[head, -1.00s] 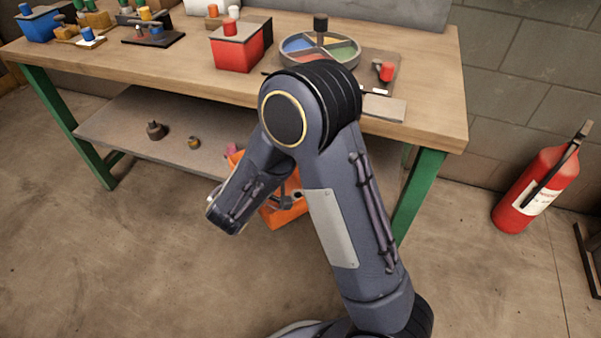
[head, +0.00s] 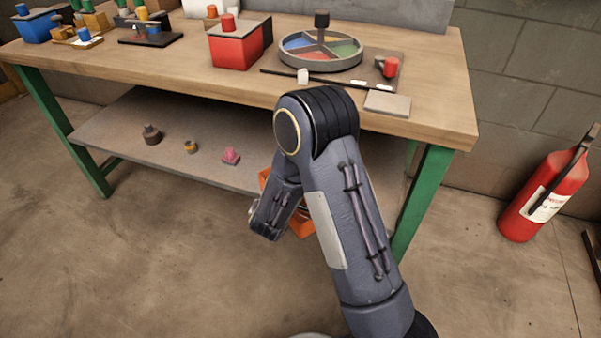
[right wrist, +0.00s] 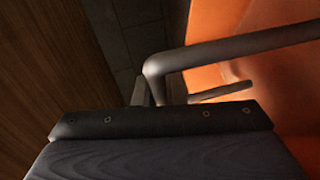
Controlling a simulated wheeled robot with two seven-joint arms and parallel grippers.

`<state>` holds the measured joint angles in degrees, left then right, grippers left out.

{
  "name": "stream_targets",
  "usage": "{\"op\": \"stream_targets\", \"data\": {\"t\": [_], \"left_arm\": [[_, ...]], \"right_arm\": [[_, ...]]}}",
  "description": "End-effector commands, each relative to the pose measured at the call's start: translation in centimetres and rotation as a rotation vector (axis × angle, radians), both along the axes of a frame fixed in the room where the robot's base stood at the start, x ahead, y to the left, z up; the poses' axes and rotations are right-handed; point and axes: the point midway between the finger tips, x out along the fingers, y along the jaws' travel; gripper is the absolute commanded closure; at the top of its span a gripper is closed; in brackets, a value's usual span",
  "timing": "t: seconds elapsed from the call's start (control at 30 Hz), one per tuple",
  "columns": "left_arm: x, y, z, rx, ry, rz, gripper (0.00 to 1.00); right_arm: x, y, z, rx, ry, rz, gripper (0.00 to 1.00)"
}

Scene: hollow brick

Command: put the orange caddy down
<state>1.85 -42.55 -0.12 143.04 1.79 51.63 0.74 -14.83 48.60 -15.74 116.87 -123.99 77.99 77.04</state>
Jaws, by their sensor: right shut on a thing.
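The orange caddy (head: 301,226) shows only in part in the head view, behind my right forearm, in front of the right part of the bench's lower shelf. In the right wrist view, the caddy's orange wall (right wrist: 220,18) fills the right side, with its grey bar handle crossing in front. My right gripper (right wrist: 160,92) is shut on the caddy at the handle; its fingertips are mostly hidden there. In the head view the forearm hides this grip and the caddy's underside, so I cannot tell whether it touches anything. My left gripper is not in view.
The lower shelf (head: 120,133) holds a brown piece (head: 151,134), a yellow piece (head: 190,147) and a pink piece (head: 231,156), with bare room around them. The workbench top (head: 180,75) carries boxes and a round divided tray (head: 300,66). A fire extinguisher (head: 545,200) stands at right.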

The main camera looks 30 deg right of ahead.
Motion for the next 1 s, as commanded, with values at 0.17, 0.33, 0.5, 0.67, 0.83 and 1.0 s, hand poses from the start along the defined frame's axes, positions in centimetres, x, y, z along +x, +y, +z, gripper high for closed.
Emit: {"op": "stream_targets", "data": {"t": [0.17,0.33,0.5,0.67,0.83,1.0], "left_arm": [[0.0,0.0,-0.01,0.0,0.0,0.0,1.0],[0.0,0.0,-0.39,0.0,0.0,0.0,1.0],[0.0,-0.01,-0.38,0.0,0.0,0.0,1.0],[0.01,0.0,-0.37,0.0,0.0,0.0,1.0],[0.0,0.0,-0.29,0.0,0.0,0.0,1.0],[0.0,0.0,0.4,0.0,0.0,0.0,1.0]], "right_arm": [[0.03,-0.02,-0.01,-0.001,-0.005,-0.001,1.0],[0.04,-0.01,-0.31,0.0,-0.004,-0.001,1.0],[0.0,0.0,-0.34,0.001,-0.002,0.0,0.75],[-0.01,0.0,-0.34,0.0,-0.002,-0.001,0.68],[0.0,0.0,-0.26,0.0,-0.002,-0.001,0.68],[-0.57,0.82,0.17,0.003,-0.001,0.002,0.68]]}}
